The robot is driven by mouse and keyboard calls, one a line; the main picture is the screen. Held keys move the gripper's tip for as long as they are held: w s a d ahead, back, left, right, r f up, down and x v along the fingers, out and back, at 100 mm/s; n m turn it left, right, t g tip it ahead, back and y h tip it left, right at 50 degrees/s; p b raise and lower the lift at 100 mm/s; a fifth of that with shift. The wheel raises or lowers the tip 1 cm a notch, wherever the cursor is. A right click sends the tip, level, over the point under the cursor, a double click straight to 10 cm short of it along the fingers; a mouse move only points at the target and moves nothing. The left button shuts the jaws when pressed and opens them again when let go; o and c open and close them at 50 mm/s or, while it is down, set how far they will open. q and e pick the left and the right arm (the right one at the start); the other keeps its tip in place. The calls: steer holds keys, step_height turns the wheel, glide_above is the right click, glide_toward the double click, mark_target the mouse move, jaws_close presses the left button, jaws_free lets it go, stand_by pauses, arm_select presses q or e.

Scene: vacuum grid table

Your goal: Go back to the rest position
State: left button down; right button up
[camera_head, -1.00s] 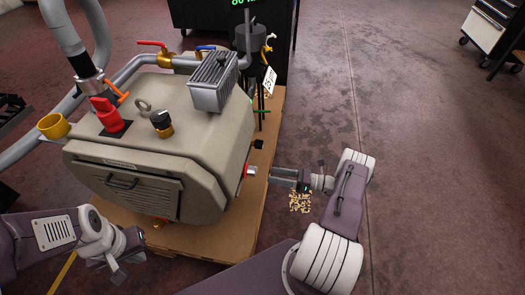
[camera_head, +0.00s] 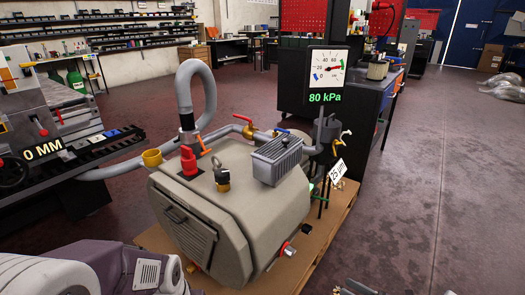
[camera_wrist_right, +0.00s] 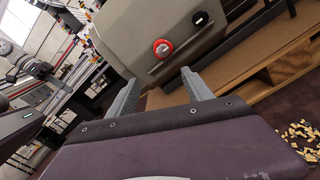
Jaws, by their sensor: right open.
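The pump stands on a brown wooden pallet (camera_head: 325,235). A gauge (camera_head: 328,68) above it reads 80 kPa. A machine bench (camera_head: 60,135) stands at the left and dark cabinets (camera_head: 360,110) behind. Wood chips (camera_wrist_right: 298,138) lie on the floor.

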steer(key=w+a+r+n+g+y+p, duration=0.1)
steer(key=w+a+r+n+g, duration=0.3)
steer(key=a+r, duration=0.4)
steer(key=w+a+r+n+g+p, duration=0.1)
steer(key=a+r+n+g, duration=0.4)
steer(key=r, duration=0.6)
steer(key=s+a+r+n+g+h+p, duration=0.1)
steer(key=s+a+r+n+g+h, duration=0.15)
steer(key=s+a+n+h, duration=0.35)
steer(key=s+a+r+n+g+h+p, duration=0.1)
steer(key=s+a+r+n+g+h, duration=0.2)
steer(key=s, duration=0.5)
steer(key=s+d+f+n+t+h, duration=0.55)
steer(key=d+n, duration=0.45)
steer(key=n, duration=0.2)
arm_select(q)
step_height(320, 180, up, 42)
steer(key=p, duration=3.8)
steer(key=shift+w+a, duration=0.3)
steer(key=shift+a, duration=0.05)
arm_select(e)
step_height(320, 180, up, 38)
steer(key=shift+a+f+n+g+h, duration=0.15)
steer(key=shift+n+g+h, duration=0.15)
steer(key=shift+h, duration=0.05)
